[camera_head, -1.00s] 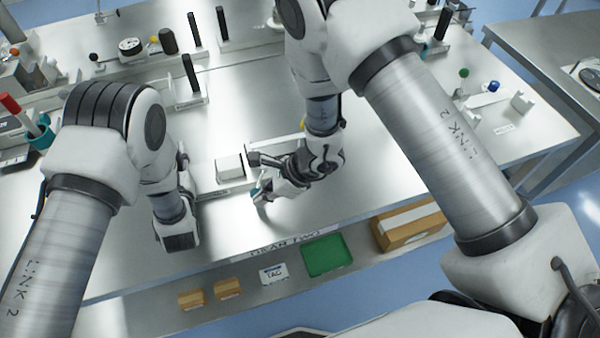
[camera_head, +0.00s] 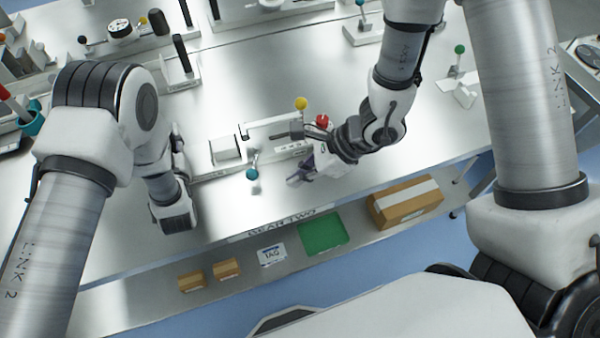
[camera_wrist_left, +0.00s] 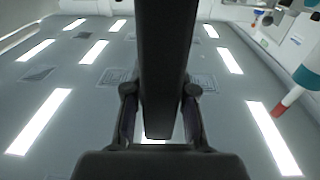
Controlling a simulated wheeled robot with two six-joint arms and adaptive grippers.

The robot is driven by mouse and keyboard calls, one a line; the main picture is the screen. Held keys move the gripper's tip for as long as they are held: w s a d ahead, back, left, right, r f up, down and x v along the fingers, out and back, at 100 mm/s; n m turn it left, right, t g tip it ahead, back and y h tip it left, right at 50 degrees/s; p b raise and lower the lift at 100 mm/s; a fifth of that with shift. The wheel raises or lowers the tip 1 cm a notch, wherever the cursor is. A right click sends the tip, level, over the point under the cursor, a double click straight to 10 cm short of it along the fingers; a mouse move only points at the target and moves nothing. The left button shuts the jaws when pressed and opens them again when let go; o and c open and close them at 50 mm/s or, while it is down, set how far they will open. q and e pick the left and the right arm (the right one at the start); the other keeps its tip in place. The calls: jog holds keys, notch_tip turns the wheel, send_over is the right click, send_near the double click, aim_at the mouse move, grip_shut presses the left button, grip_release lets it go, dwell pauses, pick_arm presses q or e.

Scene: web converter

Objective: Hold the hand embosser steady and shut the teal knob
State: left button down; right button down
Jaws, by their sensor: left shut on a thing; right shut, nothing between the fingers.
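The teal knob (camera_head: 252,174) stands out at the front of a long low grey-white unit at the middle of the bench. A white block (camera_head: 224,150) sits on this unit; I cannot tell for sure which part is the hand embosser. My right gripper (camera_head: 298,178) is shut and empty, to the right of the teal knob and apart from it. In the left wrist view my left gripper (camera_wrist_left: 159,108) is shut on a dark bar (camera_wrist_left: 165,60), which may belong to the embosser. In the head view my left arm hides that grip.
A yellow knob (camera_head: 301,103) and a red knob (camera_head: 322,121) are behind my right gripper. A green knob (camera_head: 460,49) stands at the right. A green tray (camera_head: 322,234) and boxes lie on the lower shelf. The bench front is clear.

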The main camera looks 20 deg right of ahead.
pick_arm(q)
jog(key=shift+s+f, duration=0.15)
jog(key=shift+f, duration=0.25)
